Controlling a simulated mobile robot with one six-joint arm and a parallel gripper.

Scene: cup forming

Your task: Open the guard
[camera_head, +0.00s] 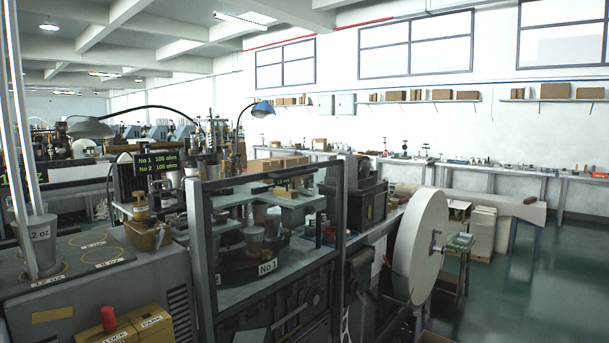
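A grey metal frame that looks like the guard (203,262) stands around the front of the cup-forming machine in the middle. It has a thick upright post at its left, another upright at its right, and a rail across the top. Whether it has a clear panel, and whether it is open or shut, I cannot tell. Behind it is a dark round turntable (248,271) with a "No 1" label and several cups (253,241). My gripper is not in view.
A large white disc (421,246) stands right of the machine. At the left is a grey cabinet with a red knob (108,319) above "LOCK" and "PARK" labels, and a cup stack (41,240). Green floor (500,290) is open at the right.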

